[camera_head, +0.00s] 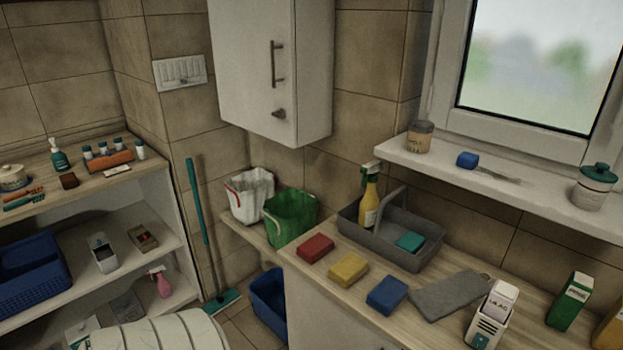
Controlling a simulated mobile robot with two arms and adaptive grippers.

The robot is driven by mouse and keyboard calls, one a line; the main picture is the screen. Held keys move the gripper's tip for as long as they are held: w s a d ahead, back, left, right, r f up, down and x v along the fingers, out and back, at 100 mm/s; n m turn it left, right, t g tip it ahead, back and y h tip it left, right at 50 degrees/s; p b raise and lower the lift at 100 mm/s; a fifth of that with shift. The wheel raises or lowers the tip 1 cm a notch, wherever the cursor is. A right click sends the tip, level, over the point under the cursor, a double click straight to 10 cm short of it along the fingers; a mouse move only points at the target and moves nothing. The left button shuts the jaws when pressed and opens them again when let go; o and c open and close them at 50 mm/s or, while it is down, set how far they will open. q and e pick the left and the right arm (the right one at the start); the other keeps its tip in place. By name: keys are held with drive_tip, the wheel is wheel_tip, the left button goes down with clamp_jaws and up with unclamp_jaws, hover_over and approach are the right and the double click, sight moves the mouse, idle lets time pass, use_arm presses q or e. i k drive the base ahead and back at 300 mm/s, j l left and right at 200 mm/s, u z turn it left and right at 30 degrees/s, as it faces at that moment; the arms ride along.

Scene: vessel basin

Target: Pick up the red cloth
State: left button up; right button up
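The red cloth (315,248) looks like a small folded red block. It lies on the wooden counter (302,268) near its left end, in front of the grey caddy (364,233). The yellow cloth (348,270) lies to its right and nearer to me, with a small gap between them. The blue cloth (387,295) lies further right in the same row. Nothing covers the red cloth. Neither of my grippers shows in the head view.
The caddy holds a yellow spray bottle (369,203) and a teal block (409,241). A green bucket (291,218) stands behind the red cloth. A grey cloth (449,295) and a white box (491,317) are further right. A wall cabinet (250,70) hangs above.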

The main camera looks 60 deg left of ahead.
sight(315, 248)
drive_tip(key=u, duration=1.7)
drive_tip(key=z, duration=2.7)
drive_tip(key=u, duration=2.7)
